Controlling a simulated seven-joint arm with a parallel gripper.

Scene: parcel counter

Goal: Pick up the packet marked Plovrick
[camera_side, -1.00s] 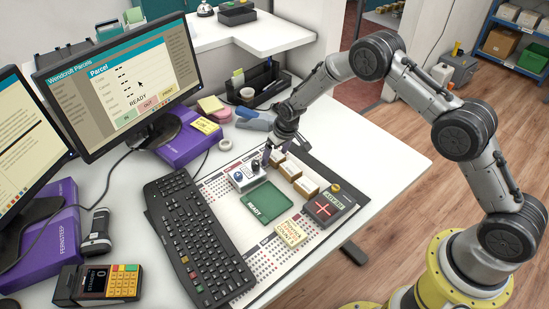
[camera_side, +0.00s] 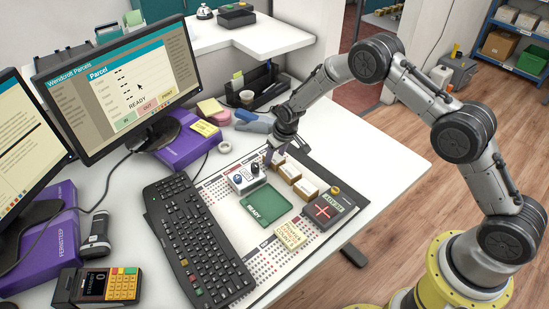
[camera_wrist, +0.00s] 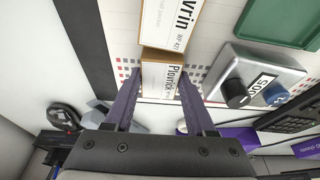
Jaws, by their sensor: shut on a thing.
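The packet marked Plovrick (camera_wrist: 162,78) is a small brown box with a white label, seen in the wrist view between the two purple fingers. My gripper (camera_wrist: 159,88) is shut on it, one finger along each side. In the side view my gripper (camera_side: 275,157) is low at the far end of a short row of packets, and its fingers partly hide the held one. A second packet (camera_wrist: 178,22), its label ending in "vrin", lies just beyond the held one in the wrist view. I cannot tell whether the held packet is clear of the counter.
Two more packets in the row (camera_side: 290,171) (camera_side: 306,188) lie nearby. A control box with knobs (camera_side: 243,179), a green tray (camera_side: 266,207) and a dark pad with a red cross (camera_side: 327,209) stand close. A keyboard (camera_side: 200,240) lies to the left.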

